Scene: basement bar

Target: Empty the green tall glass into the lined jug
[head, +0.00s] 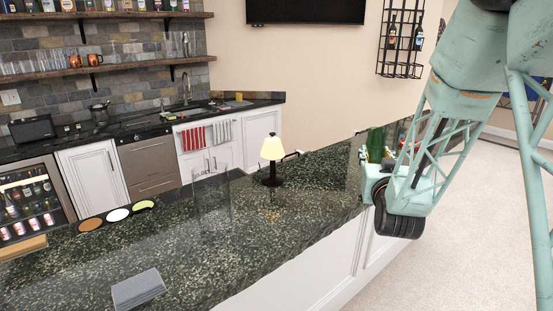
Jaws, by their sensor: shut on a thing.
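The green tall glass (375,145) stands out as a dark green, upright shape at the right part of the bar counter, partly hidden by my arm. My gripper (367,160) is beside it at the end of the pale teal arm, shut on the glass. Its fingertips are small here and mostly hidden. A clear, see-through vessel (212,200) stands on the middle left of the counter and may be the lined jug; no lines can be made out on it. What is inside the glass cannot be seen.
A small lamp (272,160) with a cream shade stands on the dark granite counter (250,245). A grey folded cloth or pad (138,289) lies at the front. Small bottles or items crowd behind my gripper. The counter's front middle is clear.

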